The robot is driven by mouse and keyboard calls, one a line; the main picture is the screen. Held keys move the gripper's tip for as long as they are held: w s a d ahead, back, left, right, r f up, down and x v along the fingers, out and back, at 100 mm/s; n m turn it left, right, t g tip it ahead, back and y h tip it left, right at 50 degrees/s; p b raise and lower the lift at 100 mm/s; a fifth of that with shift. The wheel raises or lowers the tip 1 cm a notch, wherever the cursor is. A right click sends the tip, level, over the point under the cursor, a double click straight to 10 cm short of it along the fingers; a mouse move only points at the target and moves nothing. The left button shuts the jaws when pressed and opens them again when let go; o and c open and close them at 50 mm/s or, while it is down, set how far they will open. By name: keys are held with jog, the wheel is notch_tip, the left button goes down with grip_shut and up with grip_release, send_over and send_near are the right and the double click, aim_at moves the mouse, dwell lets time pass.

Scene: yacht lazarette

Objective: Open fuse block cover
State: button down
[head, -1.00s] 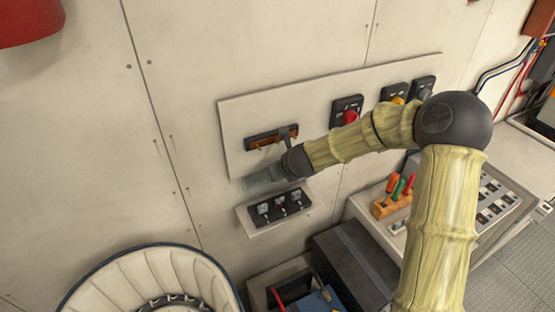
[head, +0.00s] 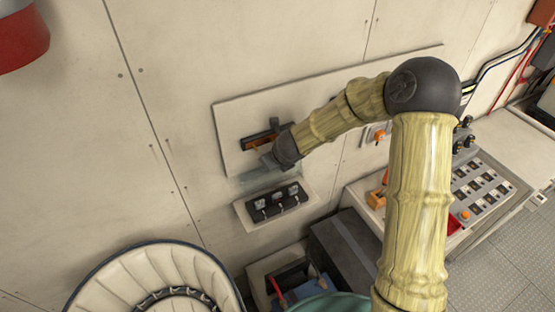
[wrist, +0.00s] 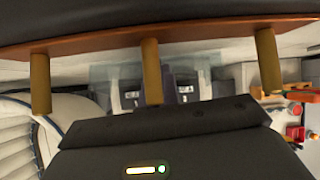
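The fuse block (head: 277,201) is a black unit with several light-faced parts, on a pale plate low on the wall. Its clear cover (head: 256,178) stands out above the block, raised, and the block's front shows uncovered. In the wrist view the cover (wrist: 199,81) and block (wrist: 130,97) appear in the middle, partly hidden by dark parts. My gripper (head: 270,142) is at the wall panel just above the cover. The dark wrist end hides part of the cover. Whether the fingers touch it, and how far apart they are, I cannot tell.
A cream seat (head: 150,280) is at the lower left. An open box with a red-handled item (head: 277,290) and a dark case (head: 352,255) lie below. A switch console (head: 480,190) is at the right. The wall left of the block is clear.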

jog(key=shift+a+r, duration=0.1)
jog(key=shift+a, duration=0.05)
jog(key=v, duration=1.7)
jog(key=shift+d, duration=0.2)
jog(key=shift+r, duration=0.1)
dwell(0.5)
